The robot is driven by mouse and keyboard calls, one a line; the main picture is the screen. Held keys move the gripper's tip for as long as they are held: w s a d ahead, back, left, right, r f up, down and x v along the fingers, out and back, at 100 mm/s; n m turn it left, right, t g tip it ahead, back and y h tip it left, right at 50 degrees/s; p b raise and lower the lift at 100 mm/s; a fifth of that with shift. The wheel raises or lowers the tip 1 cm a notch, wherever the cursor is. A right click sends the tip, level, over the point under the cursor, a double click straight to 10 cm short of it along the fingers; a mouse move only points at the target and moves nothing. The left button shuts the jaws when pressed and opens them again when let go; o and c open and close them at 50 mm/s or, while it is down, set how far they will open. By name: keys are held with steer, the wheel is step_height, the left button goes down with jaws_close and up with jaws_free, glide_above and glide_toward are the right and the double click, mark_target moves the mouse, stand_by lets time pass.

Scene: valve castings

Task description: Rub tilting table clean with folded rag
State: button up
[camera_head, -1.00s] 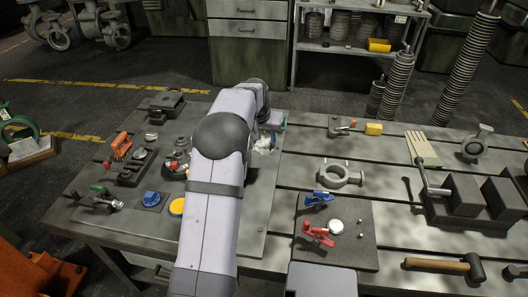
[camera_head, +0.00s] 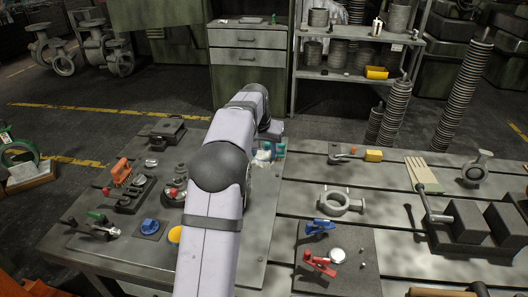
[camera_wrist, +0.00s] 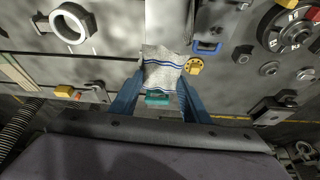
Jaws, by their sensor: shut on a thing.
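A folded grey-white rag (camera_wrist: 163,72) with blue stripes shows in the wrist view, between the two blue fingers of my gripper (camera_wrist: 160,96). The fingers are shut on it. In the head view, a pale bit of the rag (camera_head: 262,154) shows just right of my arm; the fingers are hard to make out there. A small teal thing (camera_wrist: 158,98) shows between the fingers, and a teal item (camera_head: 280,150) stands at the table's far edge. The grey bench surface (camera_head: 255,235) has a plate at its left; I cannot tell which part is the tilting table.
To the right are a ring casting (camera_head: 341,203), red and blue clamps, a yellow block (camera_head: 373,155) and dark blocks (camera_head: 465,222). My arm hides the middle.

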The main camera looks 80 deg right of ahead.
steer(key=shift+w+r+p, duration=0.3)
steer(key=w+a+r+n+p, duration=0.1)
steer(key=w+r+p, duration=0.1)
steer(key=w+p, duration=0.4)
steer(key=w+a+f+m+p, duration=0.1)
steer(key=w+a+f+p, duration=0.1)
steer(key=w+f, duration=0.3)
step_height(320, 180, down, 4)
steer(key=shift+w+r+p, duration=0.1)
steer(key=shift+w+p, duration=0.2)
steer(key=shift+p, duration=0.45)
